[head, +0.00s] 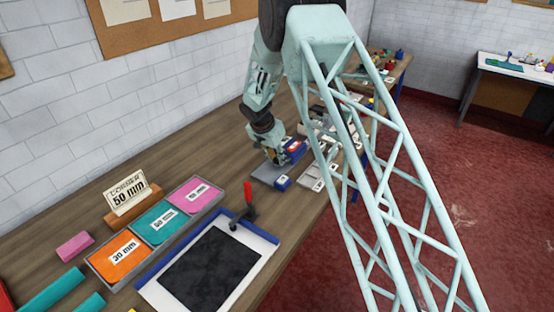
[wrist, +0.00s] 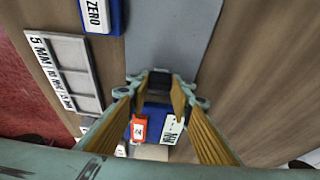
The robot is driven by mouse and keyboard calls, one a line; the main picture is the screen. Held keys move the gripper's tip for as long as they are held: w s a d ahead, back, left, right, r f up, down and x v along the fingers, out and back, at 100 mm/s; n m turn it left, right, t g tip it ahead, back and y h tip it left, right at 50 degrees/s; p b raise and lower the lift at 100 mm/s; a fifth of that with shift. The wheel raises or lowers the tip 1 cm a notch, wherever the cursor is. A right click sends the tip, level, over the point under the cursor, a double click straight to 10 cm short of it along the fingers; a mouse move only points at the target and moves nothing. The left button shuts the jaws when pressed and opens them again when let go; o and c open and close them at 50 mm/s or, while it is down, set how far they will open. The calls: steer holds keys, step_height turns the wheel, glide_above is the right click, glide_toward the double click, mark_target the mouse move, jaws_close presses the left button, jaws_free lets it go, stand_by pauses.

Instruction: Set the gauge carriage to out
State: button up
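My gripper (head: 270,158) is low over the bench, above the far part of a grey plate. In the wrist view its two fingers (wrist: 160,84) stand apart. A small dark block (wrist: 160,77) shows between the fingertips; I cannot tell whether they touch it. A blue block (wrist: 152,108) with an orange-red tag and a white label sits between the fingers, partly hidden by them. A blue block marked ZERO (wrist: 101,15) stands at the edge of the grey plate (wrist: 183,40). I cannot tell which part is the gauge carriage, and no OUT mark is readable.
A grey tray labelled 5 MM, 10 MM, 15 MM (wrist: 82,70) lies beside the plate. Nearer are a dark pad in a white frame (head: 208,270) with a red-handled lever (head: 247,197), a tray of coloured cards (head: 157,226) and a 50 mm sign (head: 129,194). Bare wood lies along the wall side.

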steer(key=c, duration=0.3)
steer(key=shift+s, duration=0.1)
steer(key=shift+s+a+b, duration=0.1)
steer(key=shift+a+b, duration=0.05)
steer(key=shift+b, duration=0.25)
steer(key=shift+s+a+b, duration=0.8)
steer(key=shift+s+b, duration=0.6)
steer(key=shift+b, duration=0.25)
steer(key=shift+s+a+b, duration=0.8)
steer(key=shift+s+b, duration=0.6)
steer(key=shift+b, duration=0.25)
steer(key=shift+s+a+b, duration=0.8)
steer(key=shift+s+b, duration=0.6)
steer(key=shift+b, duration=0.25)
steer(key=o, duration=1.1)
steer(key=shift+s+a, duration=0.15)
steer(key=shift+o, duration=0.2)
steer(key=shift+r, duration=0.1)
